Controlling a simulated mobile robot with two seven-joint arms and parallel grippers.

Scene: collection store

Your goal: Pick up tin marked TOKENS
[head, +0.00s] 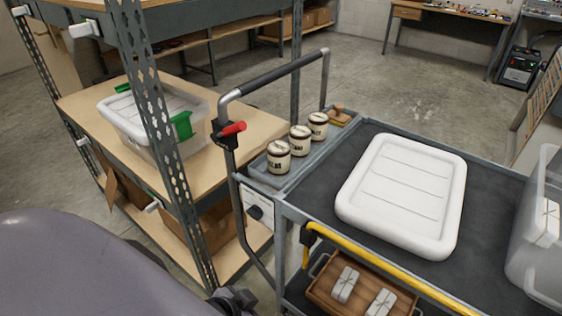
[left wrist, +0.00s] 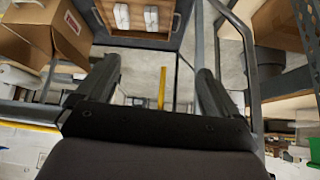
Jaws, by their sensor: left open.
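Three cream tins with dark lids and bands stand in a row in the narrow grey tray (head: 262,180) at the cart's left end. They are the near tin (head: 278,157), the middle tin (head: 300,139) and the far tin (head: 318,126). Their lettering is too small to read, so I cannot tell which is marked TOKENS. My left gripper (left wrist: 158,70) is open and empty in the left wrist view, its two dark fingers apart. No tin shows in that view. My right gripper is in neither view.
A white lid (head: 403,193) lies on the cart top. The cart's push handle (head: 273,74) rises beside the tins. A wooden tray (head: 325,290) with white packets sits below. A shelf rack upright (head: 150,95) and a lidded box (head: 160,115) stand left.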

